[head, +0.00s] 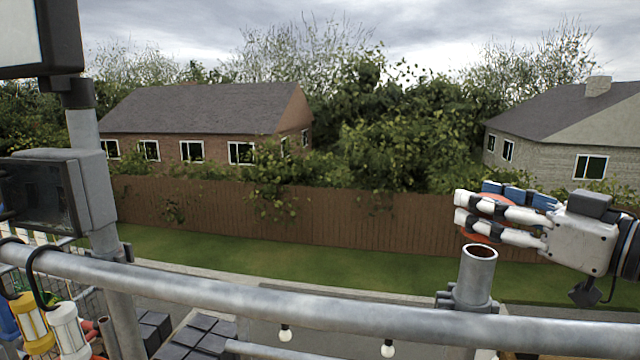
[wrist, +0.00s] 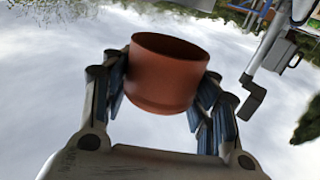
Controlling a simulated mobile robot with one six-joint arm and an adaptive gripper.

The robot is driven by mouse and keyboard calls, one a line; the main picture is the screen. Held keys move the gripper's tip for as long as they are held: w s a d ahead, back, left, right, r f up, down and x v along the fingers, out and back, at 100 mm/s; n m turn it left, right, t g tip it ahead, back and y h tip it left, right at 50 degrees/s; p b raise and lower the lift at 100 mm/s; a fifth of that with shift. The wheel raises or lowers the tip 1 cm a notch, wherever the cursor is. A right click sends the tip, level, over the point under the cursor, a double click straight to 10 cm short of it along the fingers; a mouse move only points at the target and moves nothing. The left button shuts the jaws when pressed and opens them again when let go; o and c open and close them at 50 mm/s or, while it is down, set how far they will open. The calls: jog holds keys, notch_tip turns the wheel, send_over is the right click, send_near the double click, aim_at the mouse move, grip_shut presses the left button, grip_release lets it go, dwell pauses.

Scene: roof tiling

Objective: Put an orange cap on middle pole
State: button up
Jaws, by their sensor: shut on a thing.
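My gripper (head: 466,209) reaches in from the right in the head view, with its fingers shut on an orange cap (head: 480,238). The fingers hide most of the cap there. In the wrist view the cap (wrist: 162,82) sits between the fingers, its hollow end showing at the top. A short grey pole (head: 477,283) stands upright on the horizontal rail, its top open. In the picture the cap is just above the pole top, with a small gap. I cannot tell whether they line up in depth.
A grey horizontal rail (head: 300,287) crosses the foreground. A taller post (head: 86,140) with a box on it stands at the left, near hanging lamps (head: 69,328). Dark tiles (head: 203,340) lie below. The space around the pole top is open.

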aim_at(478, 250)
jog(key=shift+w+f, duration=0.3)
jog(key=shift+w, duration=0.6)
jog(key=shift+s+f+b, duration=0.35)
jog(key=shift+s+b, duration=0.25)
jog(key=shift+s+f+b, duration=0.35)
jog(key=shift+s+b, duration=0.2)
jog(key=shift+s, duration=0.05)
jog(key=f+b, duration=0.1)
jog(key=w+f+b, duration=0.1)
jog(key=f, duration=0.1)
jog(key=shift+w+b, duration=0.15)
jog(key=shift+b, duration=0.15)
jog(key=shift+c, duration=0.4)
jog(key=shift+s+f+b, duration=0.3)
jog(key=shift+f+b, duration=0.05)
jog(key=shift+b, duration=0.1)
jog(key=shift+w, duration=0.15)
jog(key=shift+p, duration=0.6)
jog(key=shift+f, duration=0.4)
